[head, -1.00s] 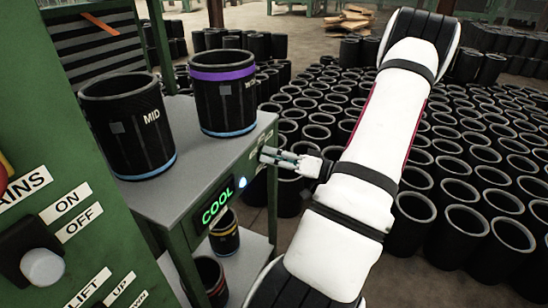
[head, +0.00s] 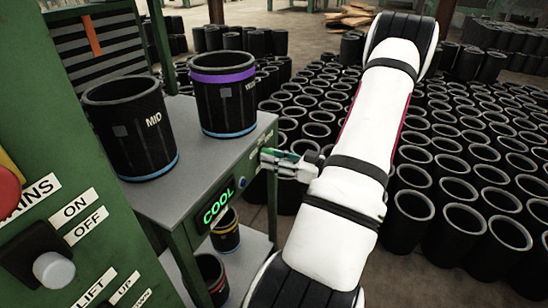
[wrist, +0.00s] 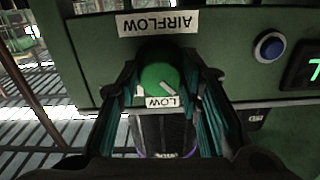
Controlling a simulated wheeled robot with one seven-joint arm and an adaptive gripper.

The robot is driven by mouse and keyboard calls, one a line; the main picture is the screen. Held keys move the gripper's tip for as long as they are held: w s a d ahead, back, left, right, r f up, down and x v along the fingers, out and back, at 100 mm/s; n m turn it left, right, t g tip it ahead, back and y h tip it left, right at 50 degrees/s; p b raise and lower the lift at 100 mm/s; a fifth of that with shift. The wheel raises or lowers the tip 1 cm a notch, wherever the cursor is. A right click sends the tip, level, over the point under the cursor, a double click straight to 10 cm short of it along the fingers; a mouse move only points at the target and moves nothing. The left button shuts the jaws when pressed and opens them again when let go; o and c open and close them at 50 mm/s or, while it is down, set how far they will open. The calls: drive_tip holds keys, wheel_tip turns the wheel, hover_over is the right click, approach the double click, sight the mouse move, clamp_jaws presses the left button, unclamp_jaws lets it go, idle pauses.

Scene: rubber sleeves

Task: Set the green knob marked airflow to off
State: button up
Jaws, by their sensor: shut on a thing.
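The green airflow knob (wrist: 160,77) is on the green panel in the wrist view, with a pale mark on its face. The AIRFLOW label (wrist: 159,22) is upside down above it in that picture, and a LOW label (wrist: 164,102) is just below it. My gripper (wrist: 163,80) has one finger on each side of the knob and is shut on it. In the head view my gripper (head: 282,160) is at the front of the grey-topped bench (head: 190,199); the knob is not clearly visible there. I see no off label by the knob.
A blue button (wrist: 270,47) and a lit COOL display (head: 217,206) are beside the knob. Two black sleeves, one marked MID (head: 128,128), one purple-banded (head: 224,92), stand on the bench. A control box (head: 80,190) is at left; many sleeves fill the floor at right.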

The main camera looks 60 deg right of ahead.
drive_tip(key=shift+n, duration=0.4)
drive_tip(key=o, duration=1.2)
drive_tip(key=shift+c, duration=0.2)
drive_tip(key=shift+s, duration=0.15)
drive_tip(key=s+d, duration=0.1)
drive_tip(key=s, duration=1)
drive_tip(key=shift+s, duration=0.4)
